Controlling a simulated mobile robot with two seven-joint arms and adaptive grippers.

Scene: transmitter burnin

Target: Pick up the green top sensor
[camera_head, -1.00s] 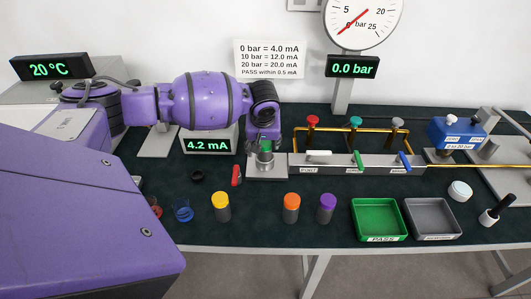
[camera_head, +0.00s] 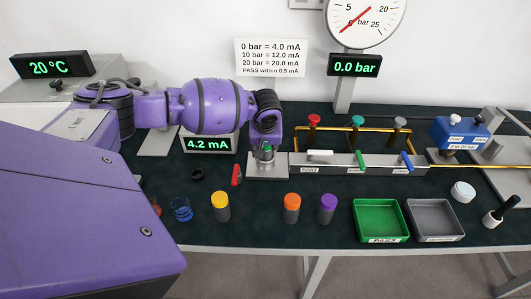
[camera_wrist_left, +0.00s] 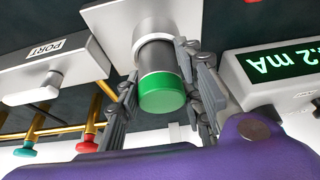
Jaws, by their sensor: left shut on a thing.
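The green top sensor (camera_head: 266,149) stands upright in the grey block at the left end of the pressure manifold. In the left wrist view its green cap (camera_wrist_left: 162,93) and dark grey body show between the fingers. My left gripper (camera_head: 265,152) is shut on the sensor, with one finger on each side. The fingers also show in the left wrist view (camera_wrist_left: 157,72). The sensor's lower end is hidden in the block. My right gripper is not in view.
Yellow (camera_head: 221,207), orange (camera_head: 292,208) and purple (camera_head: 327,209) top sensors stand in front. The manifold (camera_head: 340,162) with coloured valves lies right of the gripper. The 4.2 mA display (camera_head: 207,144) stands close on the left. Green (camera_head: 381,239) and grey (camera_head: 435,238) trays sit front right.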

